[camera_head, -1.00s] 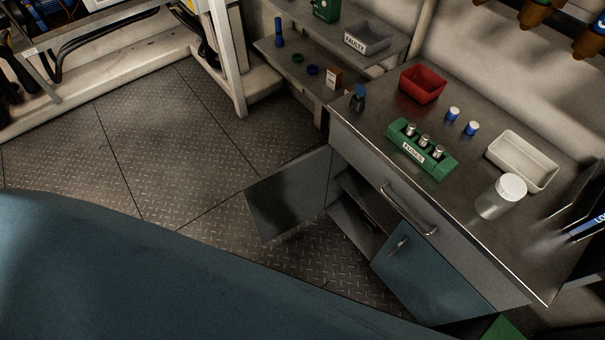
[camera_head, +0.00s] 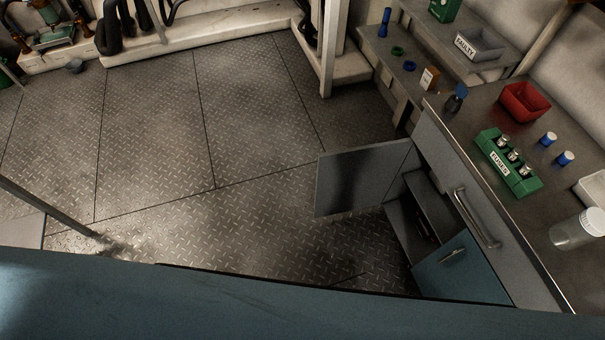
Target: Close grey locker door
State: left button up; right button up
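The grey locker door (camera_head: 362,180) stands swung open at the left end of the workbench cabinet, out over the floor. Behind it the open compartment (camera_head: 428,212) shows a shelf and a dark inside. A blue door (camera_head: 462,268) with a small handle is to its right and looks shut. A grey drawer front (camera_head: 490,222) with a long bar handle is above. Neither of my grippers is in view.
The metal benchtop (camera_head: 515,205) carries a red bin (camera_head: 524,102), a green fuse holder (camera_head: 508,162), blue-capped items and a clear jar (camera_head: 578,230). A side shelf holds a tray marked FAULTY (camera_head: 478,44). The tread-plate floor (camera_head: 240,150) left of the door is clear.

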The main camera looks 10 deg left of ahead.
aim_at(354, 179)
jog(key=u, duration=1.1)
jog(key=i, duration=3.05)
jog(key=z, duration=4.25)
